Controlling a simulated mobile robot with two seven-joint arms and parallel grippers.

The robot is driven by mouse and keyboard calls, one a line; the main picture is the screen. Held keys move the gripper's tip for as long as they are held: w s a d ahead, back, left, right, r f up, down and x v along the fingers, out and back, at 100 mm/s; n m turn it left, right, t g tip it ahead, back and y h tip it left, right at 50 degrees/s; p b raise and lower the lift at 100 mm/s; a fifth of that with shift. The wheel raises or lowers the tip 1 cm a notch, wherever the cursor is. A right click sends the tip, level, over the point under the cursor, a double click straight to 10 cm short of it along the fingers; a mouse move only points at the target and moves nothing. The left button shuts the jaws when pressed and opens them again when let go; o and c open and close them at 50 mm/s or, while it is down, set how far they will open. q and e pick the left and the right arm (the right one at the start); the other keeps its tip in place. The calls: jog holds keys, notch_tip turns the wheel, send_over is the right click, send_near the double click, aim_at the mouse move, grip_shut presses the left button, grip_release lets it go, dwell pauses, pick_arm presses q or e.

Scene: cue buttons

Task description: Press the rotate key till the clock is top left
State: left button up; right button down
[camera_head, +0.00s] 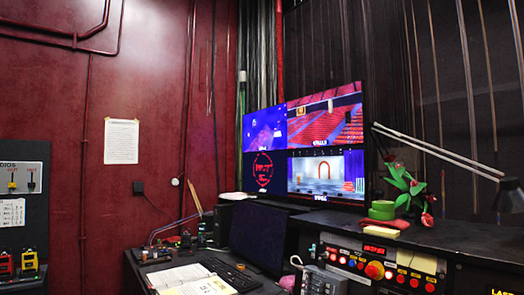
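A large screen (303,148) at the back is split into four pictures. Its bottom-left picture (263,171) is dark with a red dotted ring and red marks inside, which looks like the clock. A button panel (380,267) at the lower right has several small lit buttons and a larger red knob (375,270). Its labels are too small to read, so I cannot tell which is the rotate key. Neither gripper shows.
A dark monitor (258,237), a keyboard (231,273) and an open book (188,280) are on the desk left of the panel. Green tape (382,210), a plant with red flowers (405,187) and a lamp arm (436,150) are above the panel. A grey box (323,280) stands at its left.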

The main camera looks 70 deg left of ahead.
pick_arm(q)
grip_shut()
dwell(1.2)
